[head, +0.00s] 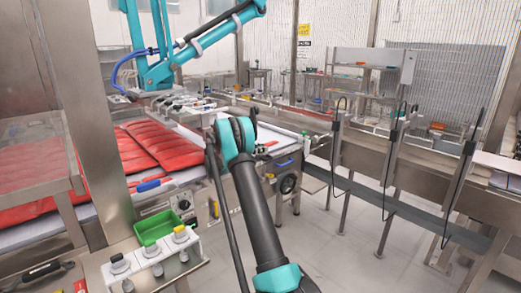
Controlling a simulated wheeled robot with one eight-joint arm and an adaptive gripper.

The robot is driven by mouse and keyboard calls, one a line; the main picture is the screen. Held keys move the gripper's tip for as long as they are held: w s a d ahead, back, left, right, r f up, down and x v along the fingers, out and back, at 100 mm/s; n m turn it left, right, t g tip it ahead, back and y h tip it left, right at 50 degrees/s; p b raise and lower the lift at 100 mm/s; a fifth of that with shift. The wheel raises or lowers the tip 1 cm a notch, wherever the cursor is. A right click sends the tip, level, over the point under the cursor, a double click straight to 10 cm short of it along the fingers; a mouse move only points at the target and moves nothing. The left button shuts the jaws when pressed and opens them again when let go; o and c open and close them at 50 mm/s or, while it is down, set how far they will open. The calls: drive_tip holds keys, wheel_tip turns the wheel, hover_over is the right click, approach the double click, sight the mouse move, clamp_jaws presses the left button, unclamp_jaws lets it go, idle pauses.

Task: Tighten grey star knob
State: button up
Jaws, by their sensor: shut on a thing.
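My dark arm with teal joints rises from the bottom centre to a joint in front of the conveyor. My gripper is not visible; the part of the arm beyond that joint is hidden, so what it holds cannot be seen. I cannot make out a grey star knob for certain. A black round knob or handwheel (288,184) sits on the side of the conveyor machine, right of my arm. A small dark knob (184,204) is on the machine's front panel at the left.
A teal picker arm (155,72) with a blue hose stands over red packs (135,150) on the conveyor. A green tray (154,227) and a control box (155,268) with several knobs are at lower left. A steel conveyor frame (375,155) runs along the right; the floor between is clear.

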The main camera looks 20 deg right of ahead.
drive_tip(key=o, duration=1.2)
drive_tip(key=shift+d, duration=0.1)
drive_tip(key=shift+t, duration=0.3)
